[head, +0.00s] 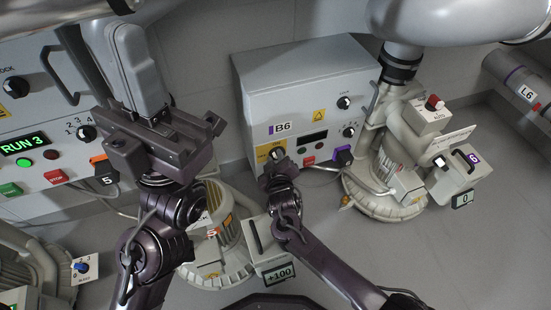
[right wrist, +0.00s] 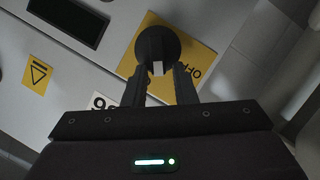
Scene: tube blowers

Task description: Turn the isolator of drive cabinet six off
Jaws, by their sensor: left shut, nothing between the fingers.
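Cabinet B6 (head: 300,110) is a grey box against the wall at centre. Its isolator, a black round knob (right wrist: 157,45) with a white mark, sits on a yellow plate (right wrist: 135,68) marked OFF at the cabinet's lower left. In the head view my right gripper (head: 275,168) is at this knob and hides part of it. In the right wrist view my right gripper (right wrist: 160,80) has its fingers apart, at either side of the knob's lower part, with visible gaps. My left gripper (head: 136,65) is shut and empty, raised in front of the left cabinet.
The RUN 3 cabinet (head: 40,120) stands at left, partly behind my left arm. A blower tagged 6 (head: 385,175) stands right of B6, close to it. Another blower (head: 215,245) is below, between my arms. A purple plug (head: 343,156) sits at B6's lower right.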

